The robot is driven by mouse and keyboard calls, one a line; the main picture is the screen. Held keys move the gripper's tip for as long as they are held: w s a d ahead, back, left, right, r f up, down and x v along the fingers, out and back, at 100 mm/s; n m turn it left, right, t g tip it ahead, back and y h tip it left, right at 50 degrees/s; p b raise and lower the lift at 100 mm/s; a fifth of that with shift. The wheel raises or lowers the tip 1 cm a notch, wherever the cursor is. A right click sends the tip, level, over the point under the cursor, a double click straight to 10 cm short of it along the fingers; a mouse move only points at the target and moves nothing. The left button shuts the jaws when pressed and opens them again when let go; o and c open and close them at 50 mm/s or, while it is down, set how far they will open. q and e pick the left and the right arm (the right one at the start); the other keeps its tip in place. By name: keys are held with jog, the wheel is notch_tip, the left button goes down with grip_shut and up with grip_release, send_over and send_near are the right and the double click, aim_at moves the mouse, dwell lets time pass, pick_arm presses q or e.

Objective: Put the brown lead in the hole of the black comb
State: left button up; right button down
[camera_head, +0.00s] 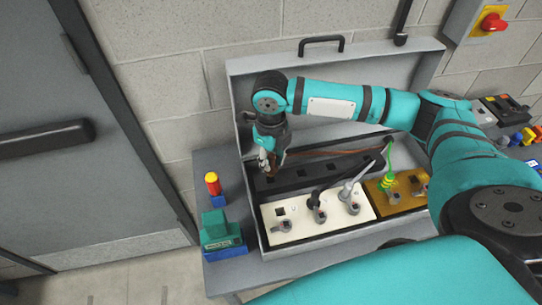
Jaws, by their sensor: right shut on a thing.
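The black comb (320,171) is a long dark bar with several square holes along its top, lying in the open grey case. The brown lead (335,152) runs above the comb from the right side of the case to my right gripper (268,168). My right gripper is shut on the end of the brown lead, over the left end of the comb. The gripper hides the lead's tip, so I cannot tell whether it is in a hole or above it. My left gripper is not in view.
A cream block (290,232) with black and grey leads and a golden-brown block (408,201) with a yellow-green lead lie in front of the comb. The grey case (252,222) has raised walls. A teal object (220,229) and a red-yellow button (212,183) stand left of it.

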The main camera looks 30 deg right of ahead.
aim_at(271, 171)
jog(key=shift+f, duration=0.95)
jog(key=shift+f, duration=0.15)
jog(key=shift+f+b, duration=0.4)
jog(key=shift+f, duration=1.1)
jog(key=c, duration=1.1)
grip_release()
